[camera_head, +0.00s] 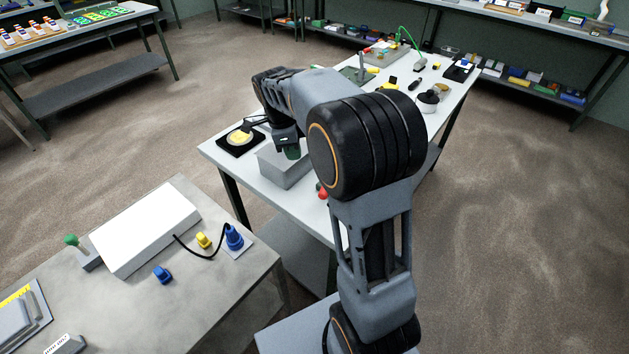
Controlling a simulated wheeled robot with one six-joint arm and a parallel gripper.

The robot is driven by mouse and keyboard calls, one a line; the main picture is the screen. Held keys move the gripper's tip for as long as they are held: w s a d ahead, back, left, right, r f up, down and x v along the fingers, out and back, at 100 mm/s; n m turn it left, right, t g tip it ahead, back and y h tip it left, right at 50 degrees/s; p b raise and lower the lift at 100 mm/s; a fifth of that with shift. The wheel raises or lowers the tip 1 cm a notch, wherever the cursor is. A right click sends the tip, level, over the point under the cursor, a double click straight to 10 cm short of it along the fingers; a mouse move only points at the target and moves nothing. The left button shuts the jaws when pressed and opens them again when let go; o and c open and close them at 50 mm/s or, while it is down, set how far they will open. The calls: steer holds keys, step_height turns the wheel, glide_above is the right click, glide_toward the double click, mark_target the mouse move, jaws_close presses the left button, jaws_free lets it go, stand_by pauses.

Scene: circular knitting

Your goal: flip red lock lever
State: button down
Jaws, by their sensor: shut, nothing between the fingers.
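A small red part (322,191) shows at the near edge of the long white table, just left of my arm. My arm hides some of it, and I cannot tell whether it is the lock lever or how it is set. My gripper (288,143) points down over a grey box (283,171) on that table, left of and beyond the red part. It is small in view and looks shut and empty. A green part (293,154) shows just below it, and I cannot tell whether they touch.
A black pad with a yellow disc (240,138) lies left of the grey box. My arm covers the table's middle. Several items stand at its far end, including a dark round jar (428,101). A nearer table holds a white box (146,228) and a blue plug (234,238).

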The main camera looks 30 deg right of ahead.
steer(key=d+f+m, duration=0.1)
steer(key=f, duration=0.3)
steer(key=d+f+m+p, duration=0.1)
steer(key=f, duration=0.2)
steer(key=f+m, duration=0.2)
steer(key=f, duration=0.2)
steer(key=shift+w+d+f+g+p, duration=0.25)
steer(key=shift+d+f+g+p, duration=0.05)
steer(key=shift+d+g+p, duration=0.1)
steer(key=shift+s+d+f+p, duration=0.2)
steer(key=shift+s+d+p, duration=0.1)
steer(key=shift+s+d, duration=0.5)
steer(key=shift+s+d+f, duration=0.3)
steer(key=shift+s+d, duration=0.1)
steer(key=shift+d, duration=0.05)
steer(key=shift+s, duration=0.1)
